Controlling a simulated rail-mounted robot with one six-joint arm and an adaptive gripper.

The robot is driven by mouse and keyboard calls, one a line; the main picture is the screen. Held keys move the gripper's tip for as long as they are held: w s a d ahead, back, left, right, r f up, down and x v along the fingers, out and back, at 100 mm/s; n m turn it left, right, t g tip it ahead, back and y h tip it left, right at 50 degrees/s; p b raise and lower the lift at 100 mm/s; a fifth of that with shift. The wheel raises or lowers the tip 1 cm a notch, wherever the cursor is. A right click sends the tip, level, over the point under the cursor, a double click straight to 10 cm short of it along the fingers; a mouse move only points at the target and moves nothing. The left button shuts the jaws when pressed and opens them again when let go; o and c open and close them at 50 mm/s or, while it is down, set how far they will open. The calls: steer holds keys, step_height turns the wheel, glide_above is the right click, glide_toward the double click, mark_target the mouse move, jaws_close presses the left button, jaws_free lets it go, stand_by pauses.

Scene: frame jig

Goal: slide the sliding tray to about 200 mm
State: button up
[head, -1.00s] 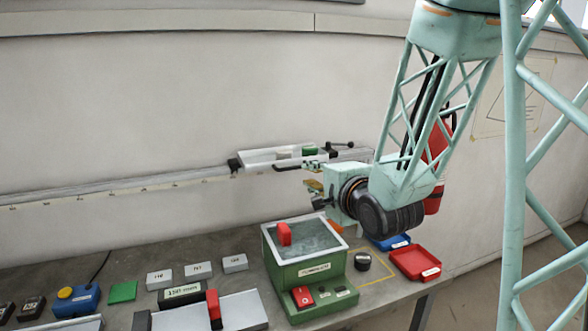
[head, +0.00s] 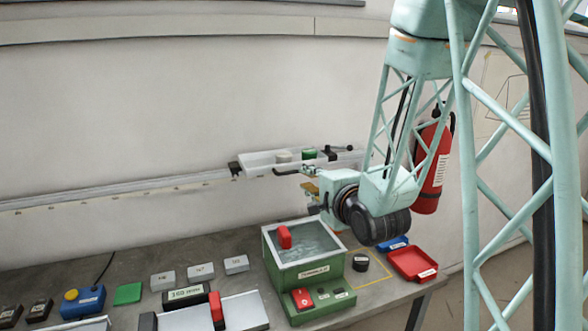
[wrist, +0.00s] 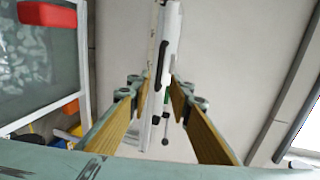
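The sliding tray (head: 258,159) is a light, shallow tray on a long rail along the back wall. It holds a pale item and a green item, and a dark handle (head: 285,172) runs along its front. My gripper (head: 308,180) is just in front of the tray's right part and below its edge. In the wrist view my gripper (wrist: 158,92) is open, with two tan-padded fingers apart. The tray's white edge and dark handle (wrist: 168,55) show between and beyond the fingers. I cannot tell whether they touch the handle.
A dark clamp lever with a ball knob (head: 350,148) is at the tray's right. Below on the bench stand a green machine (head: 308,278) with a red block, a red bin (head: 412,263), and a small display (head: 186,294). The rail (head: 110,194) left of the tray looks clear.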

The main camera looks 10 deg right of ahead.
mark_target(295, 172)
steer(key=shift+w+p, duration=0.4)
steer(key=shift+p, duration=0.65)
steer(key=shift+w+f+p, duration=0.1)
steer(key=shift+w+p, duration=0.2)
steer(key=shift+p, duration=0.35)
steer(key=shift+p+x, duration=1.05)
steer(key=shift+p, duration=1.25)
steer(key=shift+x, duration=4.15)
steer(key=shift+a, duration=0.1)
steer(key=shift+c, duration=0.5)
jaws_close()
